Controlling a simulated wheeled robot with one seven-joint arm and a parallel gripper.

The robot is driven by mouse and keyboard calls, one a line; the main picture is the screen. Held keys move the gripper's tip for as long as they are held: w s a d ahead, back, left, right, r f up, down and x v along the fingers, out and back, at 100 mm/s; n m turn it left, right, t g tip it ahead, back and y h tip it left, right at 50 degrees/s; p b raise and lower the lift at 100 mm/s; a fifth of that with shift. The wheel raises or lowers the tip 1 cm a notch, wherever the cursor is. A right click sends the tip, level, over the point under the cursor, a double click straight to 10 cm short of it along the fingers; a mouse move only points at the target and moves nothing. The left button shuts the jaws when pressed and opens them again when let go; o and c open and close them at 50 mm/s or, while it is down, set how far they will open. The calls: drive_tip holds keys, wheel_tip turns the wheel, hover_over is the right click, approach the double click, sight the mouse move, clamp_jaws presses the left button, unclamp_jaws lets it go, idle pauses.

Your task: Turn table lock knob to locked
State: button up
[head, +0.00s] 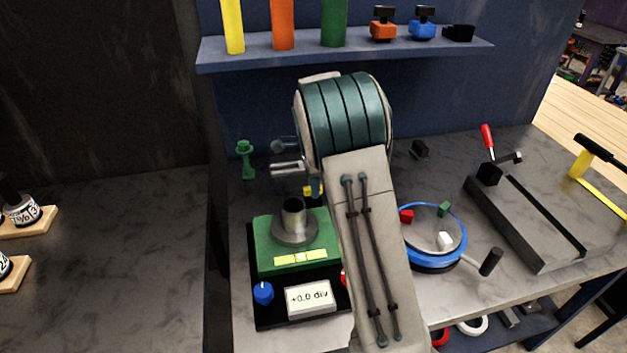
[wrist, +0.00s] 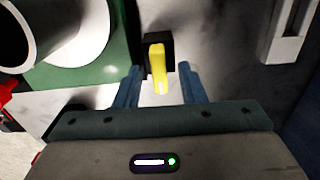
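A yellow lever-like knob (wrist: 158,70) on a black block (wrist: 151,41) shows in the wrist view; no label on it is readable. In the head view a bit of yellow (head: 308,191) shows behind the green positioner block (head: 268,243), partly hidden by my arm. My gripper (wrist: 160,68) is open, with one blue finger on each side of the yellow knob. I cannot tell whether either finger touches it. The green block with its grey upright cylinder (head: 293,213) is also at the left of the wrist view.
A blue knob (head: 263,292) and a white display (head: 309,298) reading "+0.0 div" sit in front of the green block. A blue-rimmed round table (head: 432,265) with a black handle (head: 490,262) is to the right. Grey rails (head: 540,225) lie further right. A blue shelf (head: 350,50) hangs behind.

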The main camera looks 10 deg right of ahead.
wheel_tip(320, 180, up, 14)
drive_tip(key=b, duration=0.1)
idle(0.4)
drive_tip(key=shift+f, duration=0.1)
drive_tip(key=s+r+n+t, duration=0.1)
drive_tip(key=s+r+n, duration=0.2)
drive_tip(key=s+n, duration=0.95)
drive_tip(key=s+f+n+t, duration=0.1)
drive_tip(key=s+f+n, duration=0.1)
drive_tip(key=s, duration=0.8)
drive_tip(key=s+f+n+t, duration=0.1)
drive_tip(key=s+f+n, duration=0.2)
drive_tip(key=s, duration=0.6)
drive_tip(key=shift+s+a+f+n, duration=0.15)
drive_tip(key=shift+s+f+n, duration=0.25)
drive_tip(key=shift+f, duration=0.35)
